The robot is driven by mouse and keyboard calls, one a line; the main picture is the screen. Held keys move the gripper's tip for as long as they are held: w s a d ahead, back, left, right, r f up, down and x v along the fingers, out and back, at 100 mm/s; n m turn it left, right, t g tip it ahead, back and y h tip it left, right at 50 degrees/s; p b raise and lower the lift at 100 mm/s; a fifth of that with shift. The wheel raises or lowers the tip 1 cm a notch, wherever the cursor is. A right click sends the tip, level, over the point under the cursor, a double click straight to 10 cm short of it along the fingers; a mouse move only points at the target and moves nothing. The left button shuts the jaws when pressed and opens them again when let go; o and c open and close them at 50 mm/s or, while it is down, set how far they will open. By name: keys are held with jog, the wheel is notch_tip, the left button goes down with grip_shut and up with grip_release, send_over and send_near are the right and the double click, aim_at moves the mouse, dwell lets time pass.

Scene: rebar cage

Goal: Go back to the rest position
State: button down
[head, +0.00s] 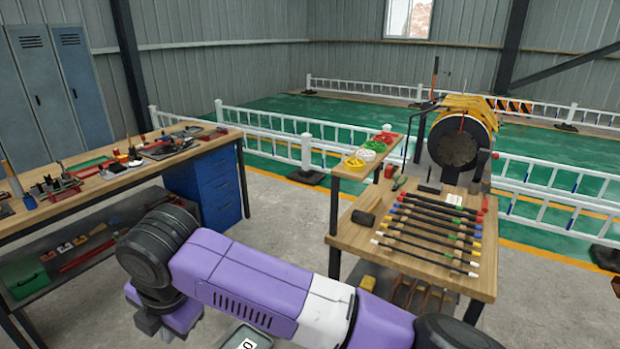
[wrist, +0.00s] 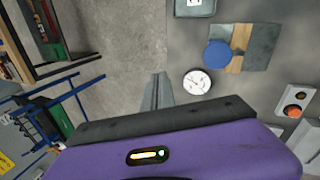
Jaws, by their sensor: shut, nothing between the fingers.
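My gripper (wrist: 160,76) shows in the wrist view as two narrow grey fingers close together, with nothing between them. It is above a grey surface, clear of the things around it. In the head view my purple arm crosses the bottom of the picture, and the gripper itself is not seen there.
In the head view a wooden workbench (head: 110,181) with tools stands left, and a wooden table (head: 345,235) with several dark bars (head: 428,222) stands right. A machine (head: 458,140) is behind it. White fences (head: 265,135) run behind. Bare floor (head: 285,205) lies between the tables.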

jog(key=s+a+r+m+t+y, duration=0.2)
jog(key=s+a+r+m+y, duration=0.25)
jog(key=a+m+y, duration=0.4)
jog(key=d+m+t+b, duration=0.3)
jog(key=d+m+t, duration=1)
jog(key=d+m, duration=0.65)
jog(key=s+d+f+m+t+h, duration=0.1)
jog(key=s+d+f+m+h, duration=0.15)
jog(key=d, duration=0.55)
jog(key=s+d+f+m+t+h, duration=0.1)
jog(key=s+d+f+h, duration=0.25)
jog(key=d, duration=0.55)
jog(key=s+d+f+g+h+b, duration=0.1)
jog(key=s+d+f+g+h, duration=0.1)
jog(key=s+d, duration=0.6)
jog(key=s+d+f+g+h+b, duration=0.2)
jog(key=s+d+f+h, duration=0.2)
jog(key=s, duration=1.1)
jog(key=d+f, duration=0.3)
jog(key=d, duration=0.2)
jog(key=shift+s+f, duration=0.2)
jog(key=shift+s, duration=0.15)
jog(key=shift+m, duration=0.25)
